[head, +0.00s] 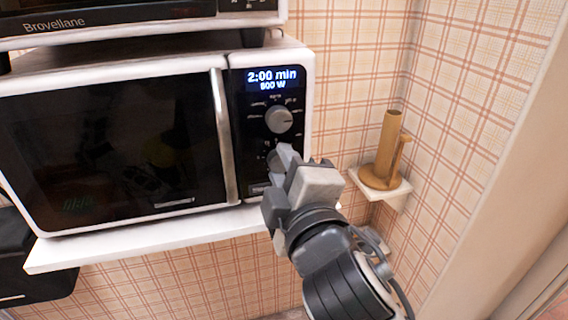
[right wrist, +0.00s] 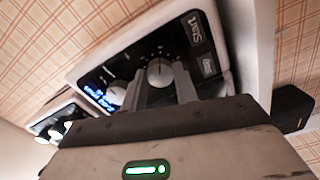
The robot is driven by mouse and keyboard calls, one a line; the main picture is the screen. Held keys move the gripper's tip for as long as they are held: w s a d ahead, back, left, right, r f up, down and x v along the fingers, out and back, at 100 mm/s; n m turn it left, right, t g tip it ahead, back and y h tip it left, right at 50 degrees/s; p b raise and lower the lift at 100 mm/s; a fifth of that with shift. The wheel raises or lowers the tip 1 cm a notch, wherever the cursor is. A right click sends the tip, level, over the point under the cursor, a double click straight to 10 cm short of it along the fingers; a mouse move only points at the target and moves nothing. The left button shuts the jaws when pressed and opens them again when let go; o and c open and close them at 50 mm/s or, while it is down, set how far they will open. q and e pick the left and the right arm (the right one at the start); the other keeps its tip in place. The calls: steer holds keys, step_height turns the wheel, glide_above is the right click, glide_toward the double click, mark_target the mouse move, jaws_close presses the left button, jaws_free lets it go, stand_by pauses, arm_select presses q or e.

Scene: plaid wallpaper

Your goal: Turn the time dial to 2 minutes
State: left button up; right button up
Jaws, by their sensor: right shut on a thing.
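The microwave (head: 120,140) has a black control panel on its right side. Its lit display (head: 272,78) reads 2:00 min, with a smaller watt line below. The upper dial (head: 279,119) is round and grey, and nothing touches it. The lower dial (right wrist: 160,72) is mostly hidden by my gripper in the head view. In the right wrist view it sits between my fingertips. My right gripper (head: 284,156) is shut on this lower dial, its fingers pointing at the panel. My left gripper is not in view.
The microwave stands on a white shelf (head: 150,240). Another appliance (head: 130,18) sits on top of it. A wooden holder (head: 384,155) stands on a small corner shelf to the right. A black object (head: 35,265) is at the lower left.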

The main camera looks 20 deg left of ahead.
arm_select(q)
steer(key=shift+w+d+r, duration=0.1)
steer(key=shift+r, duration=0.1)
arm_select(e)
steer(key=shift+f+m, duration=0.1)
steer(key=shift+m, duration=0.2)
steer(key=o, duration=1)
steer(key=shift+c, duration=0.2)
